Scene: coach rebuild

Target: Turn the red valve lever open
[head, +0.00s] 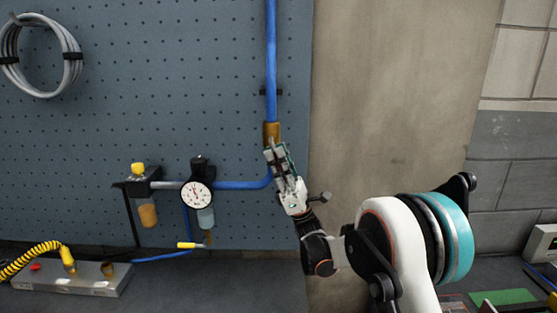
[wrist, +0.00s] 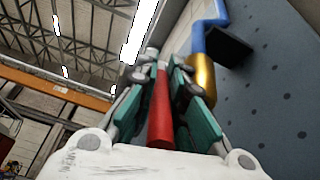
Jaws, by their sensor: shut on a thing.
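The red valve lever (wrist: 160,112) shows in the wrist view between the two fingers of my gripper (wrist: 165,75). My gripper is shut on the lever. The brass valve body (wrist: 203,75) is just to the right of the fingers, on the blue pipe. In the head view my gripper (head: 271,150) is at the brass fitting (head: 271,131) on the vertical blue pipe (head: 270,60). The lever is hidden there behind the fingers.
A round gauge (head: 196,194) and a yellow-topped filter unit (head: 147,205) are on the pegboard (head: 150,100) at left. A grey manifold block (head: 75,279) with a yellow coiled hose (head: 25,257) sits below. The bare wall panel (head: 400,110) to the right is clear.

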